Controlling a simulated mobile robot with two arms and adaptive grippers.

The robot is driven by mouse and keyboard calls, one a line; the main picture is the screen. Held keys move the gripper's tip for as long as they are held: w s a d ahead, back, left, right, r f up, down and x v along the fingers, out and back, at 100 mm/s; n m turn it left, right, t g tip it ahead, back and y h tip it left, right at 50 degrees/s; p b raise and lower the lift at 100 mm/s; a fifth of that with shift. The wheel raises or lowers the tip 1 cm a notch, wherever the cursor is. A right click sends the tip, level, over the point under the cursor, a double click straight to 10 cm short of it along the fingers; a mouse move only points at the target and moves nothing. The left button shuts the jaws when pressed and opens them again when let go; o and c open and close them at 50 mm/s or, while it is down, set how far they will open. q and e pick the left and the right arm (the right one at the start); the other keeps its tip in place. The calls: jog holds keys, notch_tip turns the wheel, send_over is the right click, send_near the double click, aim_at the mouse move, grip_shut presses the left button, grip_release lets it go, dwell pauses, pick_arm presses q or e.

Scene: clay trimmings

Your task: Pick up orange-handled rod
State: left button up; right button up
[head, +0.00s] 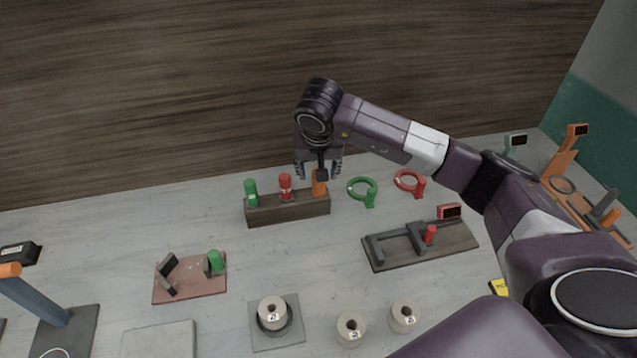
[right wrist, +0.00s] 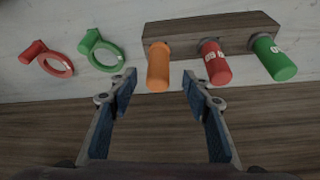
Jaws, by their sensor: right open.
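The orange-handled rod (head: 319,187) stands upright at the right end of a dark wooden block (head: 288,212) in the head view. It also shows in the right wrist view (right wrist: 158,68), just beyond the fingertips and between their lines. A red-handled rod (head: 286,186) and a green-handled rod (head: 251,192) stand in the same block to the left. My left gripper is not in view.
Right of the block lie a green ring gauge (head: 362,190) and a red ring gauge (head: 409,182). In front are a wooden fixture (head: 455,245), a red-brown base (head: 190,290) and pale numbered spools (head: 404,316). A wood-grain wall (head: 150,90) rises behind.

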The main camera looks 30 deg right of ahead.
aim_at(319, 190)
jog(key=p+x, duration=0.1)
jog(key=x, duration=0.1)
jog(key=p+x, duration=0.1)
jog(key=x, duration=0.2)
jog(key=shift+s+d+p, duration=0.1)
jog(key=shift+s+p, duration=0.15)
jog(key=shift+p, duration=0.05)
jog(key=shift+w+f, duration=0.2)
jog(key=shift+f, duration=0.25)
jog(key=shift+c, duration=0.3)
grip_shut()
